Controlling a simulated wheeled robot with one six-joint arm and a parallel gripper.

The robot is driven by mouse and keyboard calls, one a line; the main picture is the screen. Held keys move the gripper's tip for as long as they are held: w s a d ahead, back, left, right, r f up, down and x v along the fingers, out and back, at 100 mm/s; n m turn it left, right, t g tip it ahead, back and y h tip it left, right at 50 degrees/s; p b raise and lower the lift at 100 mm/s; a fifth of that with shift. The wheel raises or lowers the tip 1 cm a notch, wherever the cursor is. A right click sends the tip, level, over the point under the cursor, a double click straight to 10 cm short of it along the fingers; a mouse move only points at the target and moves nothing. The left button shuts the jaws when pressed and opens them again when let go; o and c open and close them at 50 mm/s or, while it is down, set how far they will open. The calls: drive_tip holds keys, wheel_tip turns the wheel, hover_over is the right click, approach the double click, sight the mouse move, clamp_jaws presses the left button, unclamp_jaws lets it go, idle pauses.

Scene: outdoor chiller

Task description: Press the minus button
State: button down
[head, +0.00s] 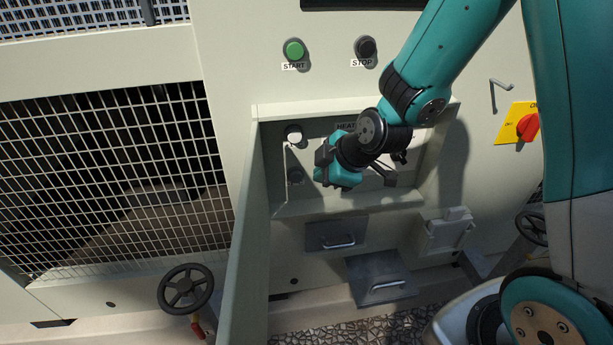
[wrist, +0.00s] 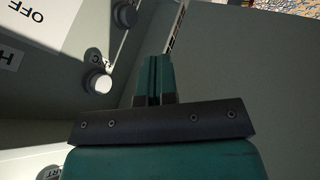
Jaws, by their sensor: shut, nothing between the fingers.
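Two round buttons sit one above the other at the left of a recessed panel: a pale upper button (head: 293,134) and a dark lower button (head: 295,175). No minus sign is readable, so I cannot tell which is minus. The wrist view, turned upside down, shows two knob-like buttons, a nearer pale one (wrist: 98,82) and a farther greyer one (wrist: 125,14). My gripper (head: 322,166) is in the recess, to the right of the buttons. Its fingers (wrist: 153,72) are together and empty, apart from both buttons in the wrist view.
A side wall (head: 243,215) borders the recess on the left. A green START button (head: 294,50) and a black STOP button (head: 365,47) are above.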

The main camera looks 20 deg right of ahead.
sight(296, 176)
drive_tip(key=shift+s, duration=0.15)
drive_tip(key=w+a+f+p, duration=0.2)
drive_tip(key=w+f+p, duration=0.2)
drive_tip(key=w+f, duration=0.4)
drive_tip(key=shift+w+p, duration=0.4)
drive_tip(key=shift+w, duration=0.3)
